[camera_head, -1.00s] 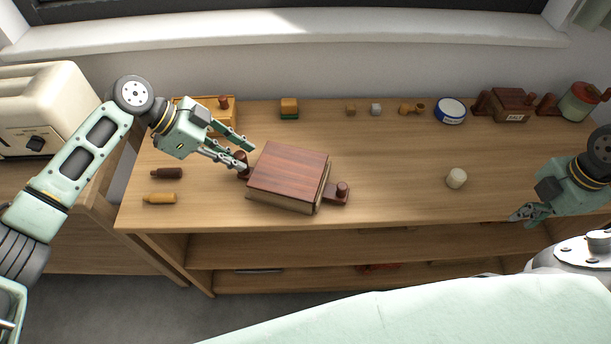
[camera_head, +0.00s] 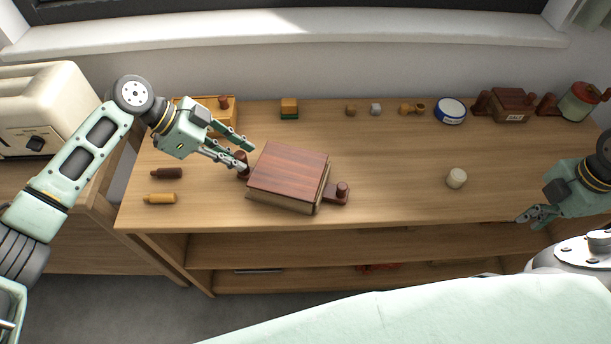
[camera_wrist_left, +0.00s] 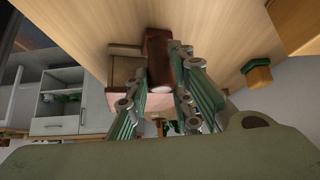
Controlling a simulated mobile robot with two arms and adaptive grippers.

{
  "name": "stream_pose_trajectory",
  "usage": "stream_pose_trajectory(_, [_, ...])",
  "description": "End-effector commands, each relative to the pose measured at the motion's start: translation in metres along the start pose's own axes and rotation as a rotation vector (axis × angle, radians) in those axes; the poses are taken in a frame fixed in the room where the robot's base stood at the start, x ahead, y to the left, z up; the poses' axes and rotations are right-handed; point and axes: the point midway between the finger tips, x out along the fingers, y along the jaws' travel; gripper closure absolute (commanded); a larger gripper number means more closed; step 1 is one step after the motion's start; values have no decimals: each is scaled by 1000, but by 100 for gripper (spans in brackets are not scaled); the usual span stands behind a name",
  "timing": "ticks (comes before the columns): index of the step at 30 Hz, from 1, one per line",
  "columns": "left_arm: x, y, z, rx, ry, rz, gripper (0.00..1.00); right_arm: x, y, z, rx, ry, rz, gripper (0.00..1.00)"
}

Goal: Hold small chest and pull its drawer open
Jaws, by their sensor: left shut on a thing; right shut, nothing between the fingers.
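The small chest (camera_head: 290,172), a box with a reddish-brown top and paler lower sides, lies slightly turned on the table top, left of the middle. A dark knob-like handle (camera_head: 342,189) sticks out at its right side, and another handle (camera_head: 242,171) is at its left side. My left gripper (camera_head: 246,156) is shut on the left handle. In the left wrist view that handle (camera_wrist_left: 158,52) is a dark brown post between the fingers, with part of the chest (camera_wrist_left: 122,68) behind. My right gripper (camera_head: 524,216) is shut and empty near the table's front right edge, well away from the chest.
Two small bottles (camera_head: 162,198) lie front left. A cream cup (camera_head: 456,178) stands right of the chest. Along the back are small blocks, a blue-and-white tin (camera_head: 450,111), a dark wooden box (camera_head: 511,104) and a jar (camera_head: 577,103).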

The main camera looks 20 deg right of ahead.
Motion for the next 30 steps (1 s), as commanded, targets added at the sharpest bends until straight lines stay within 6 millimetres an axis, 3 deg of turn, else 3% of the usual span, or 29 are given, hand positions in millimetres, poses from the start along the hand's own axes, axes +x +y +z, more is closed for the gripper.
stream_pose_trajectory(30, [0, 0, 0, -1, 1, 0, 100, 0, -6, 14, 1, 0, 0, 100])
